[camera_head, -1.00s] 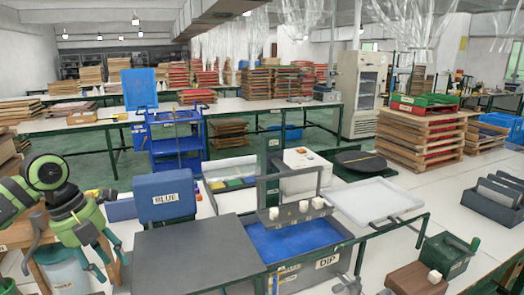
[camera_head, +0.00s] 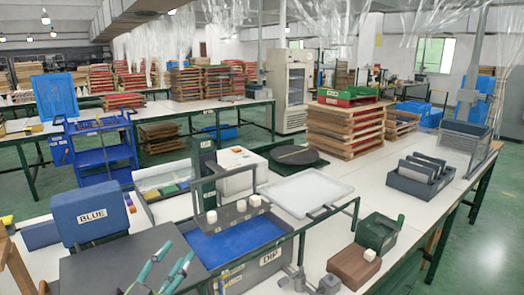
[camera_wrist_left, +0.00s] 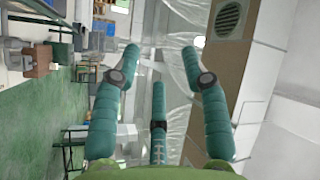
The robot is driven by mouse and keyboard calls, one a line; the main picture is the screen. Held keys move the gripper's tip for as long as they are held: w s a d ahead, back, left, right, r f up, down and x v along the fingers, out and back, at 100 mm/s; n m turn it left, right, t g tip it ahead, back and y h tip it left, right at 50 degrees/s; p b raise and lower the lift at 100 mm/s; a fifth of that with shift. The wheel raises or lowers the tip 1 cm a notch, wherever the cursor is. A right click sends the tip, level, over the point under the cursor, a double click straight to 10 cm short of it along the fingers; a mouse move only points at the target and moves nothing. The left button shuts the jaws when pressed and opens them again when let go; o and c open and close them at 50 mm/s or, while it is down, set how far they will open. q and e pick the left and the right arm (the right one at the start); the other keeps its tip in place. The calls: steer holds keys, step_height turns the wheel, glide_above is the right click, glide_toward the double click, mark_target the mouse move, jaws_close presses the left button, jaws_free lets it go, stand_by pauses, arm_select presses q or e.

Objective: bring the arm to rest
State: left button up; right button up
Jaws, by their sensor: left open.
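My left gripper (camera_head: 168,265) shows at the bottom of the head view, its teal fingers pointing up in front of a dark grey panel. Its fingers are spread and nothing is between them. The rest of the left arm is below the picture. In the left wrist view the open fingers (camera_wrist_left: 158,65) point toward the ceiling duct (camera_wrist_left: 222,80) and hanging clear plastic, with nothing held. My right gripper is in neither view.
A blue-lined dip tray (camera_head: 278,257) stands right of the left gripper, with a bar and white cubes at it. A box marked BLUE (camera_head: 90,214) stands behind left. A white tray (camera_head: 306,190), a grey rack (camera_head: 420,178) and a wooden block (camera_head: 354,268) are farther right. Green floor is open at far right.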

arm_select(q)
steer(key=s+a+f+n+g+y, duration=0.2)
steer(key=s+f+n+g+y, duration=0.4)
steer(key=f, duration=0.5)
steer(key=s+a+f+n+g+y, duration=0.2)
steer(key=s+a+f+n+g, duration=0.15)
steer(key=s+f, duration=0.65)
steer(key=s+d+f+n+g+h, duration=0.1)
steer(key=s+d+f+g, duration=0.3)
steer(key=s+f+g, duration=0.55)
steer(key=s+f+t, duration=0.1)
steer(key=s+f, duration=0.1)
steer(key=f, duration=0.9)
steer(key=s+f+t, duration=0.1)
steer(key=s+f, duration=0.1)
steer(key=f, duration=0.9)
steer(key=s+a+f+g, duration=0.1)
steer(key=s+a+f, duration=0.2)
steer(key=s+f, duration=1)
steer(key=shift+s, duration=0.95)
steer(key=shift+a, duration=0.1)
